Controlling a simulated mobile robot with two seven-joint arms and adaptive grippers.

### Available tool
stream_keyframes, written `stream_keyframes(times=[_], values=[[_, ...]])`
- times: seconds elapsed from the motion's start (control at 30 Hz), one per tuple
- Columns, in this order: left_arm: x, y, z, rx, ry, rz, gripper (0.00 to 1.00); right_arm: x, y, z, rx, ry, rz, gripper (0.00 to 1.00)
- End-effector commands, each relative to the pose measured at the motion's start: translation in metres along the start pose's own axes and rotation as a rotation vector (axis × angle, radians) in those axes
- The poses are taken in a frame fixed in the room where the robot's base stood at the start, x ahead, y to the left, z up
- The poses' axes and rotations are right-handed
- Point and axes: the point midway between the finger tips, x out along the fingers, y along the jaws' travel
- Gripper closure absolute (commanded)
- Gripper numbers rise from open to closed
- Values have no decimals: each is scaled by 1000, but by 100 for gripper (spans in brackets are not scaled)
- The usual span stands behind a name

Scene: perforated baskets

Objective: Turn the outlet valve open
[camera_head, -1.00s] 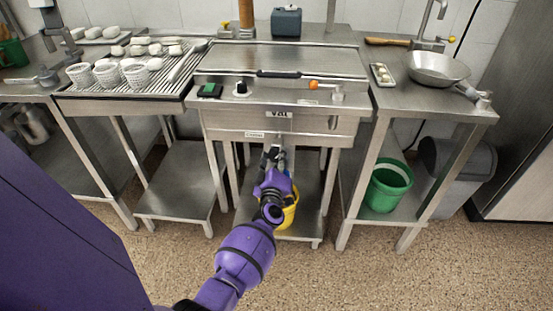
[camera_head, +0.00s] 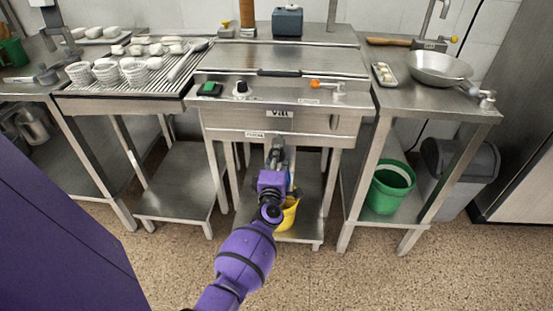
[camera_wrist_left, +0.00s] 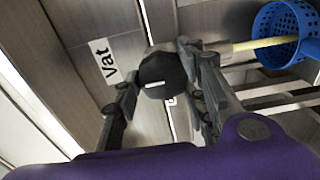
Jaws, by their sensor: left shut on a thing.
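The vat (camera_head: 290,120) is a steel unit in the middle of the head view, with a "Vat" label on its front. My left gripper (camera_head: 276,150) is just below the vat's front panel. In the left wrist view, my left gripper (camera_wrist_left: 163,90) has one finger on each side of a black knob (camera_wrist_left: 162,72) with a white mark, and is shut on it. It appears to be the outlet valve's handle. A pale yellow streak (camera_wrist_left: 250,43), perhaps liquid, runs from behind a finger to a blue perforated basket (camera_wrist_left: 283,28). My gripper hides the valve in the head view.
A yellow bucket (camera_head: 287,216) stands on the shelf below the vat, partly behind my arm. A black dial (camera_head: 241,88) and an orange-handled tap (camera_head: 315,84) sit on the vat's top front. A green bucket (camera_head: 390,187) is on the right shelf.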

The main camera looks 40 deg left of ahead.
Motion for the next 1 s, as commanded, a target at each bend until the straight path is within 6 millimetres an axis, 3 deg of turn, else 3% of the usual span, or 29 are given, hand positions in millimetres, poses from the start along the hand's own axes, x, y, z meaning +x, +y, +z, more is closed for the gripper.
stream_keyframes(times=[0.03, 0.47, 0.5, 0.6, 0.87, 1.0], values=[[2, 7, 4, -11, -4, 11, 88, 0, 0, 0, 0, 0, 0, 60], [3, 8, 3, -20, -3, 13, 88, 0, 0, 0, 1, 0, 1, 60], [3, 8, 3, -20, -3, 13, 56, 0, 0, 0, 0, 0, 1, 60], [3, 8, 3, -18, -3, 11, 46, 0, 0, 0, 1, 0, 1, 60], [1, 4, 1, -16, -1, 5, 46, 0, 0, 1, 5, -2, 2, 60], [-10, 2, 1, -16, -1, 3, 46, 0, 0, 1, 4, -1, 2, 60]])
